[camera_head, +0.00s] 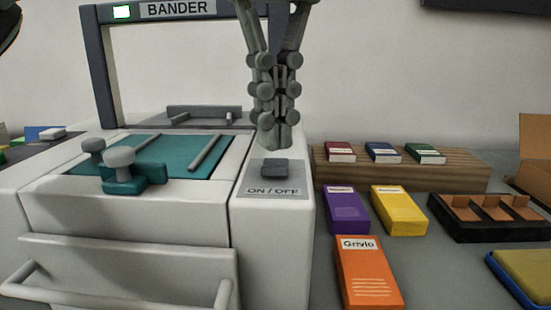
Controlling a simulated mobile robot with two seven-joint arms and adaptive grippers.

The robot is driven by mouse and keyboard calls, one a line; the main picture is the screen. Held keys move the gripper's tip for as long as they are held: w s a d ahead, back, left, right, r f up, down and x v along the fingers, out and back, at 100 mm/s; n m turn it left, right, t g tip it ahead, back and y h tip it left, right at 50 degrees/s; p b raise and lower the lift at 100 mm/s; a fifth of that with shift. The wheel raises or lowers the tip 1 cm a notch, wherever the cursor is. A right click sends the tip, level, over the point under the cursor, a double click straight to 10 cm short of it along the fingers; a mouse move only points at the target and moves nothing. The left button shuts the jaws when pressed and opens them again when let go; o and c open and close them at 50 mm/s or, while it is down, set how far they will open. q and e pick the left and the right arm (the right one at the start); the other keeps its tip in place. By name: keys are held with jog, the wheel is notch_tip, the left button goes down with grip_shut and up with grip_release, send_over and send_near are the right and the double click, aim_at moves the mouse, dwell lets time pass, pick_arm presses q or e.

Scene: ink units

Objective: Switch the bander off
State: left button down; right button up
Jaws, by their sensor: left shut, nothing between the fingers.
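The bander (130,214) is a pale grey machine with a teal top plate and a dark arch labelled BANDER. A small green-white light (122,12) is lit on the arch. Its ON/OFF switch (274,168) is a dark grey rocker on a grey label plate, on the machine's right part. My left gripper (275,145) points down just above and behind the switch, fingers shut and empty. I cannot tell whether the fingertips touch the switch. My right gripper is not in view.
A wooden block (400,168) with small red, blue and green boxes stands right of the bander. Purple (345,209), yellow (398,210) and orange (368,272) boxes lie before it. A black tray (475,232) is further right. Grey knobs (119,157) rise from the teal plate.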

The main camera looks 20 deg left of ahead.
aim_at(275, 167)
pick_arm(q)
jog(key=shift+f+b, duration=1.2)
jog(key=shift+f, duration=0.25)
notch_tip(275, 167, up, 7)
jog(key=p, duration=0.5)
jog(key=shift+r+p, duration=0.1)
jog(key=shift+p, duration=0.2)
